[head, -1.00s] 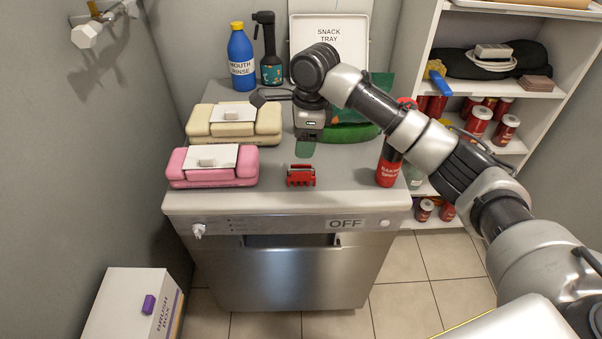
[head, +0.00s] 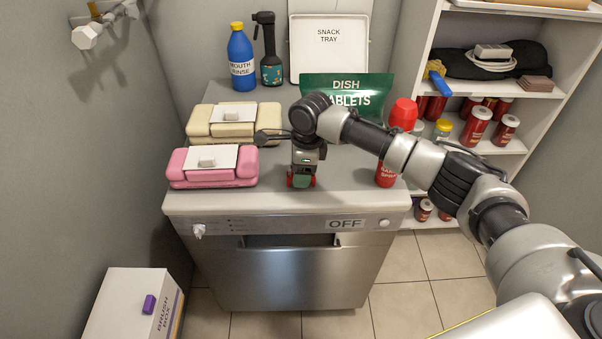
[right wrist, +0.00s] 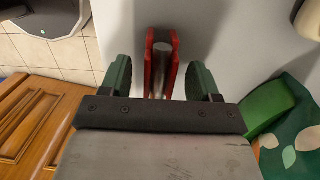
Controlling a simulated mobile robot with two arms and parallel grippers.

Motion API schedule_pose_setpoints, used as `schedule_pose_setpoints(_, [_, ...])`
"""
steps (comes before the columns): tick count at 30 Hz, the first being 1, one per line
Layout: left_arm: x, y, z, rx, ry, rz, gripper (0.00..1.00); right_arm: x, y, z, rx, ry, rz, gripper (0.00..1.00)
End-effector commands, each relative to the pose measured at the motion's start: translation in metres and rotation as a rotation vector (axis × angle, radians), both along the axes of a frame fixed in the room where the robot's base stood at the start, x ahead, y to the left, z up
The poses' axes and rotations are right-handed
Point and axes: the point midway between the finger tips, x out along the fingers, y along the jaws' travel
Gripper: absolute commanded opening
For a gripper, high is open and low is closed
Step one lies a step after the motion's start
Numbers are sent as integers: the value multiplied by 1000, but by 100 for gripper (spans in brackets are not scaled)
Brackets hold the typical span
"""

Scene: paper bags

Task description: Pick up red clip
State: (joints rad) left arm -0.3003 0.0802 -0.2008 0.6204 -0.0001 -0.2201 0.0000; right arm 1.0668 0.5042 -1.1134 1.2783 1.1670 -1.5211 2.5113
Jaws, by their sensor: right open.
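The red clip (head: 290,181) is on the light dishwasher top (head: 345,183), near its front edge. In the head view my right gripper (head: 302,183) covers most of it; only red edges show beside the fingers. In the right wrist view the clip (right wrist: 150,58) is upright with two red side walls. The green fingers of my right gripper (right wrist: 159,80) are open, one on each side of the clip, with a gap visible on both sides. My left gripper is not in view.
A pink case (head: 185,181) and a cream case (head: 265,122) lie to the left. A red-capped spray can (head: 386,174) stands close on the right, partly behind my arm. A green dish tablets bag (head: 347,84) and the snack tray (head: 329,58) are behind.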

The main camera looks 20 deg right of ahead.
Motion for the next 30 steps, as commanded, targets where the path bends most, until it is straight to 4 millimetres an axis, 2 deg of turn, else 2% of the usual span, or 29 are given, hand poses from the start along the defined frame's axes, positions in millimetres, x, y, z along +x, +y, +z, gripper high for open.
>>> schedule_pose_setpoints(5, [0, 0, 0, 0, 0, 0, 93, 0, 0, 0, 0, 0, 1, 62])
schedule_pose_setpoints(15, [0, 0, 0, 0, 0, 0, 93, 0, 0, 0, 0, 0, 0, 11])
schedule_pose_setpoints(16, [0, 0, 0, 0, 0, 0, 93, 0, 0, 0, 0, 0, 0, 9])
schedule_pose_setpoints(23, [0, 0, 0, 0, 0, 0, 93, 0, 0, 2, 1, 0, 1, 9])
schedule_pose_setpoints(26, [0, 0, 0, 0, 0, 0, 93, 1, 0, 12, 2, -2, 0, 9])
schedule_pose_setpoints(30, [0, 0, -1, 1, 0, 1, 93, 1, 1, 37, 2, -3, 1, 9])
